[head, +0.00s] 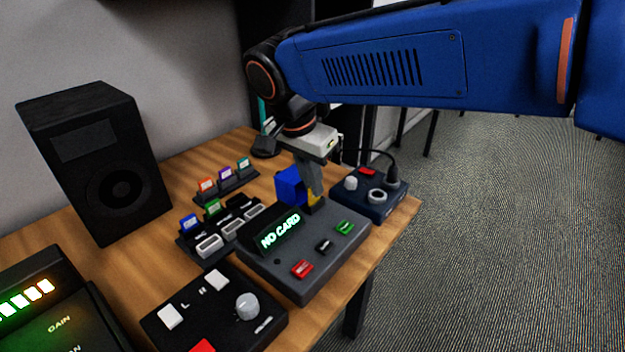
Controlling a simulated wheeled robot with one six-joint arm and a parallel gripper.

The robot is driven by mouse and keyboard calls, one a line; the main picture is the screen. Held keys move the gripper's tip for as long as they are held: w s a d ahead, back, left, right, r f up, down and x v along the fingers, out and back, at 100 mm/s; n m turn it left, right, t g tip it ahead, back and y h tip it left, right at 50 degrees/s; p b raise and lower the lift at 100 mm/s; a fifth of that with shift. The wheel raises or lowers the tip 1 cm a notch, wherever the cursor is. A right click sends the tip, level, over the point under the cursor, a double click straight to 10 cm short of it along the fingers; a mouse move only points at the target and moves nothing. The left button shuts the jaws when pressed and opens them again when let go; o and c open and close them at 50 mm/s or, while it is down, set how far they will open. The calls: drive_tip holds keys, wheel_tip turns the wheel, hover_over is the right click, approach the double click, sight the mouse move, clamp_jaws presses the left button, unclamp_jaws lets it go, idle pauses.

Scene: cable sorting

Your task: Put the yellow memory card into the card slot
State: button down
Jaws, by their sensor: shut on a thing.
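My gripper (314,194) points down over the back right part of the grey card device (318,268). It is shut on the yellow memory card (312,201), of which only a small part shows between and below the fingers. The device has a tilted display (280,235) that reads "NO CARD". The card slot itself is hidden behind the display and the gripper. I cannot tell whether the card touches the slot or is above it.
A rack (222,184) holds orange, purple and green cards; a nearer rack (190,250) holds blue and green ones. A dark blue box (378,208) with a plugged cable stands right of the gripper. A black speaker (95,165) and a control box (215,320) stand left and in front.

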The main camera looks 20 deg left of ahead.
drive_tip(key=shift+f, duration=0.45)
idle(0.7)
drive_tip(key=c, duration=1.7)
unclamp_jaws()
drive_tip(key=shift+o, duration=0.2)
drive_tip(key=shift+r, duration=0.1)
drive_tip(key=shift+a+r, duration=0.1)
drive_tip(key=shift+r, duration=1.8)
drive_tip(key=shift+c, duration=0.4)
drive_tip(key=shift+o, duration=1.4)
drive_tip(key=shift+r, duration=1.5)
